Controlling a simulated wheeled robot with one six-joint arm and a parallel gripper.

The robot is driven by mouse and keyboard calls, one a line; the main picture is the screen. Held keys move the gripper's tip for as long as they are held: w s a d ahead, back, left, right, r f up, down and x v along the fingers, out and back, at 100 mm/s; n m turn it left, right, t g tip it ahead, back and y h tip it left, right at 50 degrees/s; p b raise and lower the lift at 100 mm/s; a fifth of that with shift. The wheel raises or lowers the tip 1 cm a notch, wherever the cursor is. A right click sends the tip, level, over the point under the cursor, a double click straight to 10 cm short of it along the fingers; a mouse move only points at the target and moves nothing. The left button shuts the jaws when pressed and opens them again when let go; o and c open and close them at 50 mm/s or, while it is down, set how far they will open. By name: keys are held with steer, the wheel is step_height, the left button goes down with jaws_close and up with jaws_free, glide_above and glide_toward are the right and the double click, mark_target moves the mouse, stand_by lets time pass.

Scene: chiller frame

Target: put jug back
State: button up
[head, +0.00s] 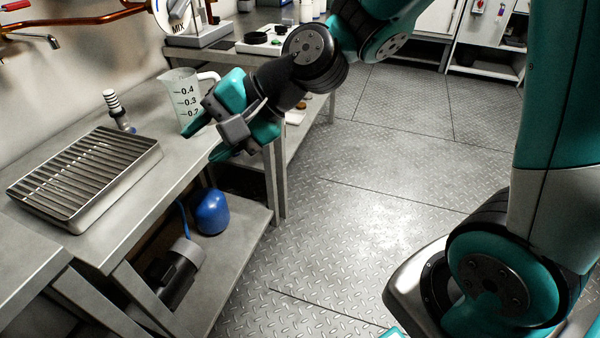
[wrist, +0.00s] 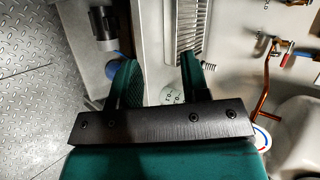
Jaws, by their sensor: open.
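The jug (head: 186,104) is a translucent measuring jug with dark scale marks and a pale handle on its right side. It stands upright on the steel bench (head: 182,150), by the wall. My gripper (head: 206,148) is open, in front and to the right of the jug, and hides part of its right side and base. In the wrist view a pale marked part of the jug (wrist: 171,97) shows between the two fingers of my gripper (wrist: 160,70), nearer the right finger. The rest is hidden behind the gripper body. I cannot tell whether a finger touches it.
A slatted metal tray (head: 84,176) lies on the bench to the left, with a ribbed fitting (head: 116,108) behind it. A mixer-like machine (head: 188,25) stands farther back. A blue vessel (head: 212,212) and a motor (head: 181,268) sit on the lower shelf.

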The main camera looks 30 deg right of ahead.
steer(key=s+d+n+g+h, duration=0.2)
steer(key=s+d+n+h, duration=0.1)
steer(key=s+n, duration=0.3)
steer(key=s+d+n+g+h, duration=0.2)
steer(key=s+d+n, duration=0.1)
steer(key=s+n, duration=0.4)
steer(key=shift+s+d+r+h, duration=0.15)
steer(key=shift+s+r+h, duration=0.25)
steer(key=shift+s, duration=0.75)
steer(key=shift+r, duration=0.1)
step_height(320, 180, up, 20)
steer(key=p, duration=2)
